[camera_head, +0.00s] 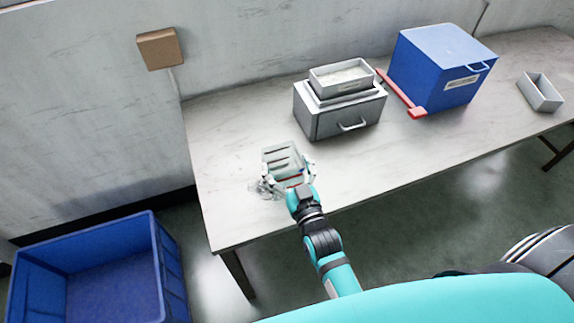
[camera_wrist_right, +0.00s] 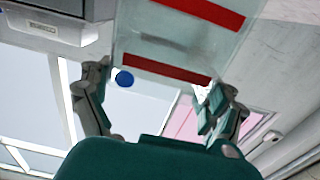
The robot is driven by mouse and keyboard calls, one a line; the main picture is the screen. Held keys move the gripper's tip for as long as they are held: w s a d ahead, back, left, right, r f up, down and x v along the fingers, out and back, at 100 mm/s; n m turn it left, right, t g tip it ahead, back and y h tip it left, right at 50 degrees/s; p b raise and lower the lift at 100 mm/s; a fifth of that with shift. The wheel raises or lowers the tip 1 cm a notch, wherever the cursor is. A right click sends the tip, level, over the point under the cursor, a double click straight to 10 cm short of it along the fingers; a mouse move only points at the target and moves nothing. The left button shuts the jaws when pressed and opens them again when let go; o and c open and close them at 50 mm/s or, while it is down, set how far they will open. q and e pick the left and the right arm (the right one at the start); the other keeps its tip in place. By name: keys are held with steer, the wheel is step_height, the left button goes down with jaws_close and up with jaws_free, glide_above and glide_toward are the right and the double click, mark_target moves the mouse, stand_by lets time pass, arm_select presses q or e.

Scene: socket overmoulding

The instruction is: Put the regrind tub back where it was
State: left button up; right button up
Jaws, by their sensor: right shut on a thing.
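My right gripper (camera_head: 288,178) is shut on a pale grey slotted container (camera_head: 281,157) with a red stripe, over the left part of the table. In the right wrist view the fingers (camera_wrist_right: 160,100) lie on either side of a pale panel (camera_wrist_right: 175,45) with two red bands. Whether it touches the table is unclear. An open grey tub (camera_head: 341,76) with whitish contents stands on a grey drawer box (camera_head: 340,116) behind it. Another open grey tub (camera_head: 540,92) sits at the far right. I cannot tell which is the regrind tub. My left gripper is not in view.
A blue lidded box (camera_head: 440,65) with a label stands right of the drawer box, and a red bar (camera_head: 402,95) lies between them. A clear crumpled-looking thing (camera_head: 264,190) lies by my gripper. The table front (camera_head: 400,160) is clear. A blue bin (camera_head: 100,270) stands on the floor, left.

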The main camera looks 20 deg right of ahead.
steer(key=shift+f, duration=0.15)
steer(key=o, duration=1.4)
steer(key=shift+o, duration=0.2)
steer(key=shift+r, duration=0.2)
steer(key=s+b, duration=0.1)
steer(key=s, duration=1.1)
steer(key=shift+d, duration=0.15)
